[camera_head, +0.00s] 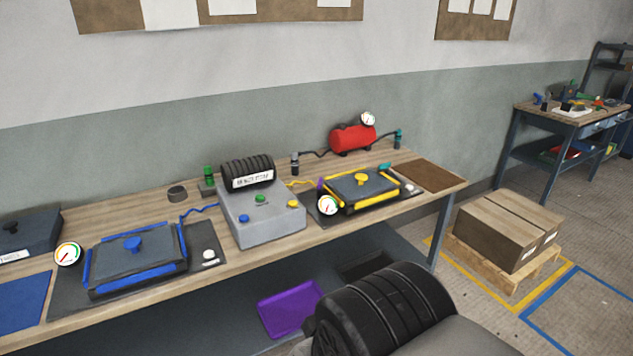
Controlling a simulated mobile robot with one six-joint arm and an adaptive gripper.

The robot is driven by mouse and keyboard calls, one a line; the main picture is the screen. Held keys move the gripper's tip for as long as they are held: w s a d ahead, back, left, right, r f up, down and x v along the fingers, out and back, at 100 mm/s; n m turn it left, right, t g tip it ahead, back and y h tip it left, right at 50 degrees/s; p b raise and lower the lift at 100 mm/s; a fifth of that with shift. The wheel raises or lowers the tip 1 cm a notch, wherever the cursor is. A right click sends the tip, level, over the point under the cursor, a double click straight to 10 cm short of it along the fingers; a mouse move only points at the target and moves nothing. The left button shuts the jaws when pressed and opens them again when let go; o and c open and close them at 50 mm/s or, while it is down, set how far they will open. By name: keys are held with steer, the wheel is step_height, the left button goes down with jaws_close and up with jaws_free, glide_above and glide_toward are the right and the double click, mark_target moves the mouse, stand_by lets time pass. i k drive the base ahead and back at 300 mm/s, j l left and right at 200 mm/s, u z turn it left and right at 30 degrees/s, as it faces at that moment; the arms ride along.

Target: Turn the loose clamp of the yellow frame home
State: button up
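The yellow frame (368,205) sits on the right part of the long workbench, around a dark grey mould with a yellow knob (361,179) on top. Yellow bars run along its edges. The frame is small here, and I cannot tell which clamp is loose. A round gauge (328,205) stands at its front left corner, and a small teal piece (385,167) is at its back right. Part of my arm fills the bottom foreground, apart from the frame. My gripper does not show.
A grey control box (262,225) with coloured buttons stands left of the yellow frame. A similar blue frame (138,288) is further left. A red tank (353,138) stands behind. A purple tray (289,309) lies on the lower shelf. A cardboard box (500,235) sits on a pallet at right.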

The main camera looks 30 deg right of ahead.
mark_target(320, 181)
steer(key=i+l, duration=0.55)
steer(key=l, duration=0.15)
steer(key=i+l, duration=1.1)
steer(key=l, duration=0.25)
